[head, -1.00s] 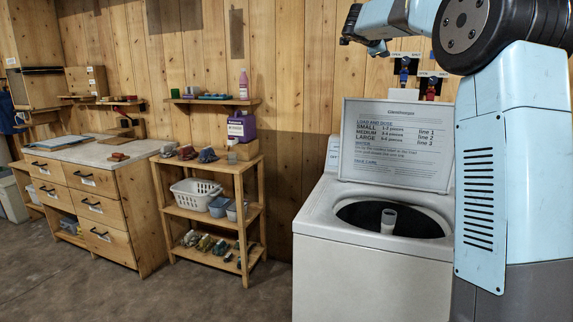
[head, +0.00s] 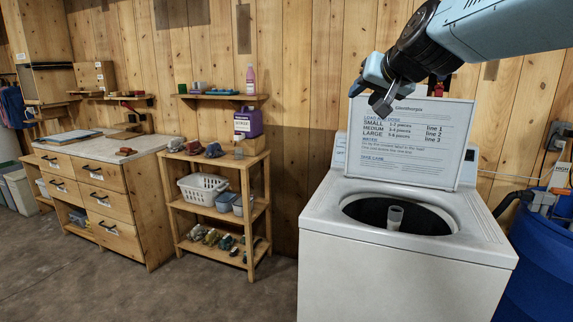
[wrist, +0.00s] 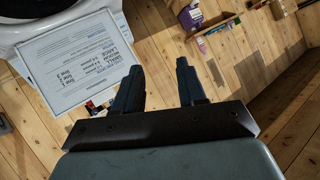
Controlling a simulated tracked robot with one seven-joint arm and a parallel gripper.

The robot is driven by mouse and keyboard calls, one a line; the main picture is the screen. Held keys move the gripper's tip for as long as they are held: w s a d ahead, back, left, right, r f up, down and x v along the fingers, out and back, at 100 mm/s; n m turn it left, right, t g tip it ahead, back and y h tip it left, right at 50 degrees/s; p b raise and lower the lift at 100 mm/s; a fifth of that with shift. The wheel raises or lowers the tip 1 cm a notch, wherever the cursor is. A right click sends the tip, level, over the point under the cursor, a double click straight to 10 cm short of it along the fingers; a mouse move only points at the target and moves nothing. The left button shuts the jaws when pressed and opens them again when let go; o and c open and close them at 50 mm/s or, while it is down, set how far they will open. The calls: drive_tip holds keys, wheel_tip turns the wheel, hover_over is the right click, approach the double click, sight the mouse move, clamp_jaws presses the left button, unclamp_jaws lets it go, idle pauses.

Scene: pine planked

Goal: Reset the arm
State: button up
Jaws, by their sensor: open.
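My gripper (head: 370,98) is in front of the upper left corner of the washer's raised lid, in the head view. In the wrist view its two dark fingers (wrist: 160,84) are spread apart with nothing between them. The arm reaches in from the upper right of the head view. The white top-loading washer (head: 400,270) stands below with its lid (head: 405,140) up, showing a printed dosing chart. Its drum and central post are visible and no cloth shows inside.
A wooden shelf unit (head: 213,208) holds a white basket (head: 202,188), small bins and a purple bottle (head: 248,123). A drawer cabinet (head: 100,200) stands at the left. A blue barrel (head: 545,260) is right of the washer.

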drive_tip(key=s+d+f+g+h, duration=0.1)
drive_tip(key=s+d+f+g, duration=0.2)
drive_tip(key=s+f, duration=0.6)
drive_tip(key=s+d+f+n+g+h, duration=0.1)
drive_tip(key=s+d+f+g, duration=0.2)
drive_tip(key=s+f, duration=0.7)
drive_tip(key=shift+s+d+n+g+h, duration=0.2)
drive_tip(key=shift+s+n+g+h, duration=0.15)
drive_tip(key=shift+s, duration=0.65)
